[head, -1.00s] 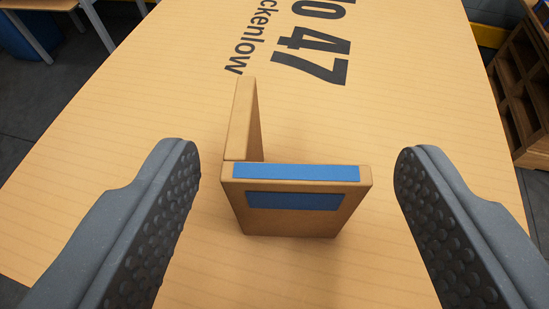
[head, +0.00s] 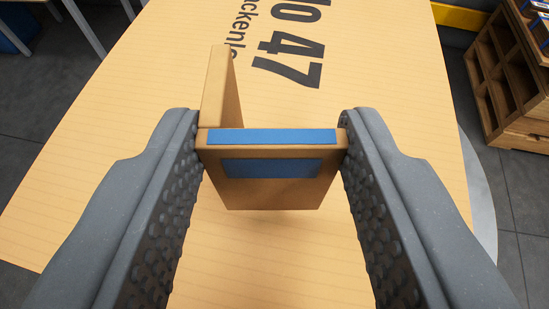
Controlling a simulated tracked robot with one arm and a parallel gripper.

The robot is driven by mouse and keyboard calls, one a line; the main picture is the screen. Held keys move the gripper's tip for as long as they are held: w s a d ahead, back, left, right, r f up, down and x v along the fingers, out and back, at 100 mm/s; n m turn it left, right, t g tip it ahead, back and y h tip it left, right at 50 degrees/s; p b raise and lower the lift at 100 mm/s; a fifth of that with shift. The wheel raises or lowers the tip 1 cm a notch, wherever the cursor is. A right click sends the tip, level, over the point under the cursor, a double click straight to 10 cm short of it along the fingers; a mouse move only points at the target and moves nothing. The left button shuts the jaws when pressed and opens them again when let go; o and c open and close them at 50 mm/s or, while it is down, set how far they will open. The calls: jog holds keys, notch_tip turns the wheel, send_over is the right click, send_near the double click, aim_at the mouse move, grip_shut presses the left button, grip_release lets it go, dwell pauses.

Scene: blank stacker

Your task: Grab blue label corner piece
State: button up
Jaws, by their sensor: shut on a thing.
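The corner piece (head: 270,190) is a tan, L-shaped block of two upright walls. It has one blue label (head: 272,136) on its top edge and another on its near face. Its second wall (head: 219,90) runs away from me at the left end. My gripper (head: 272,150) is shut on the corner piece, with one grey, studded finger pressed to each end of the labelled wall. A shadow shows under the piece, and it appears to be a little above the table. Its far side is hidden.
The tan wooden table (head: 400,120) carries large black printing, including "47". Its surface around the piece is clear. A wooden rack (head: 505,75) with compartments stands on the floor at the right. Table legs (head: 82,25) show at the upper left.

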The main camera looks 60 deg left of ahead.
jog(key=shift+s+r, duration=0.1)
jog(key=shift+r, duration=0.4)
jog(key=s+d+b, duration=0.7)
jog(key=s+b, duration=0.4)
jog(key=s, duration=0.2)
jog(key=shift+s+d+r, duration=0.2)
jog(key=shift+s+r, duration=0.2)
jog(key=shift+r, duration=0.05)
